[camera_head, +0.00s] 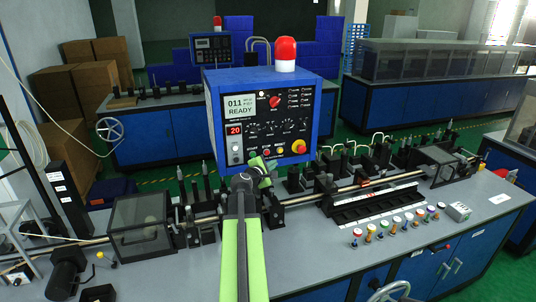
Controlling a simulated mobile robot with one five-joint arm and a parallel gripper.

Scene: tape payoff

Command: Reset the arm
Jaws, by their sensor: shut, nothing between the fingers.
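My arm (244,240), green and black, rises from the bottom centre over the bench. My gripper (262,165) is at its far end, in front of the lower part of the blue control box (265,90). The gripper is small in view and looks shut and empty. I cannot tell whether it touches the panel. The panel screen reads "011" and "READY", and a red display shows "20". A red lamp (284,52) stands on top of the box.
A grey bench (310,260) carries a long rod with fixtures, a clear-covered box (141,225) at left and a black tray (375,204). Several small coloured-top pieces (395,226) and a white block (459,211) stand at right. The bench's front right is clear.

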